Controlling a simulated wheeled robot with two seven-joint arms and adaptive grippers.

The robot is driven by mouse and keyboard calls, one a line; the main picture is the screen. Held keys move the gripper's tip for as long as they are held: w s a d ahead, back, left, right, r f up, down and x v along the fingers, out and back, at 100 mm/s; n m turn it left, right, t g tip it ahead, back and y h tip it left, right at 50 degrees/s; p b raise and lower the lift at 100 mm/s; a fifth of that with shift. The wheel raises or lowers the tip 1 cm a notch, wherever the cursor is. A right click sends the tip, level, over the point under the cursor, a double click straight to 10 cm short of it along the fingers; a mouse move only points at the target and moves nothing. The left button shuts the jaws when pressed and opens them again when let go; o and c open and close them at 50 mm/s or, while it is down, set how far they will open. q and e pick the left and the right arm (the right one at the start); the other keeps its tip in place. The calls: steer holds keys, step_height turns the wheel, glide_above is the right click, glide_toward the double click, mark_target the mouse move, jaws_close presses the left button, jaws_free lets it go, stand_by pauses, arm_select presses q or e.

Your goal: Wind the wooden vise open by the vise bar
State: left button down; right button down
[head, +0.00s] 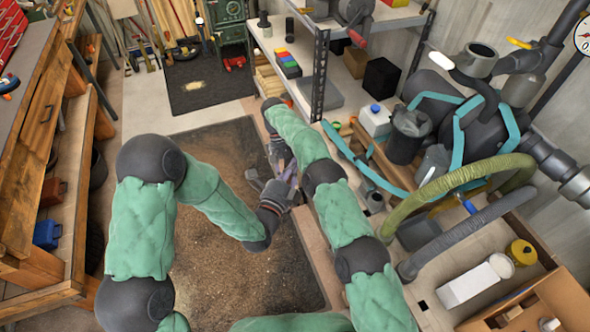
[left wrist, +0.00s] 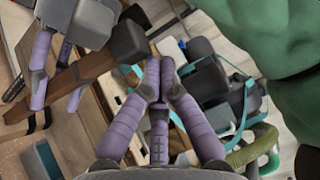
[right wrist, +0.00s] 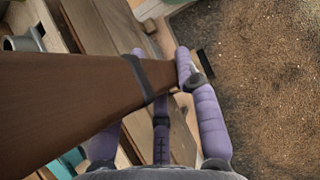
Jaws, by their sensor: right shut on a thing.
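A brown wooden bar (right wrist: 95,85) with a dark band crosses the right wrist view; I take it for the vise bar. It also shows slanting across the left wrist view (left wrist: 85,75). My right gripper (right wrist: 160,60) is shut on it, with a purple finger on each side; it shows beside the bar in the left wrist view. My left gripper (left wrist: 159,75) has its fingertips together with nothing seen between them, apart from the bar. In the head view my left gripper (head: 287,180) is close to the right one. The vise body and jaws cannot be made out.
A wooden workbench (head: 50,150) runs along the left. Shelves (head: 318,75) stand at the back. Black machinery (head: 480,120) and a green hose (head: 445,195) crowd the right. A dark, gritty floor mat (head: 215,265) lies below my arms.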

steer(key=c, duration=0.9)
jaws_free()
steer(key=shift+s+d+f, duration=0.15)
steer(key=shift+d, duration=0.3)
steer(key=shift+a, duration=0.1)
